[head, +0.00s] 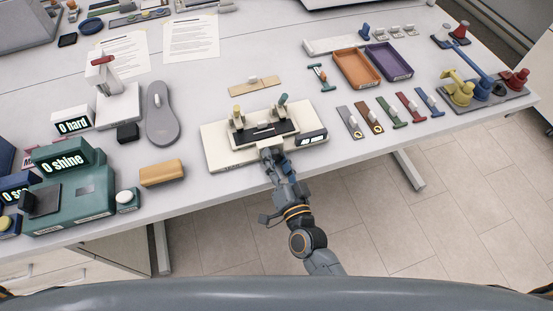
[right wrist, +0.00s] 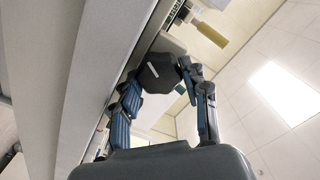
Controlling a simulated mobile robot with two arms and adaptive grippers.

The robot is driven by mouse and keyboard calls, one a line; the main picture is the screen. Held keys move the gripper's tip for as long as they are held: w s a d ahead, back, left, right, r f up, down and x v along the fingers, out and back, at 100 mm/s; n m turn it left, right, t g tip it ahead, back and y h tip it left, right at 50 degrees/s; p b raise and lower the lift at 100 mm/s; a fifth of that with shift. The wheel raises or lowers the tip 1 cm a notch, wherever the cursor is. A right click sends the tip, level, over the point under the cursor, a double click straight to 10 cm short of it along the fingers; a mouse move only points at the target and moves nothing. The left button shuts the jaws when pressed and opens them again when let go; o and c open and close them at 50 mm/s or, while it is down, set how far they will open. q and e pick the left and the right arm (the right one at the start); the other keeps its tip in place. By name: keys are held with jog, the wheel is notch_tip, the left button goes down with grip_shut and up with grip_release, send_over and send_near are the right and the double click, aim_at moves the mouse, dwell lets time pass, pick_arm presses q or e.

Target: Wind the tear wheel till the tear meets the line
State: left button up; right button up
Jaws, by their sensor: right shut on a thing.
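The tear tester (head: 218,150) is a cream box near the table's front edge. On it are a black bed (head: 263,132) with a small pale mark, a yellow-topped post (head: 237,113), a teal-topped post (head: 282,101) and a small display (head: 312,138) too small to read. My right gripper (head: 271,154) is at the tester's front side. In the right wrist view its two fingers are shut on a dark faceted wheel (right wrist: 160,72) with a white mark on its face. The wheel is mostly hidden in the head view. I cannot make out the tear or its line. My left gripper is not in view.
A tan block (head: 162,173), a grey sole (head: 162,125) and a green "0 shine" machine (head: 75,190) stand to the left. Coloured strips (head: 390,111), an orange tray (head: 357,68) and a purple tray (head: 389,60) lie to the right. The floor in front is clear.

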dwell(0.3)
jog(key=o, duration=1.1)
jog(key=shift+o, duration=0.2)
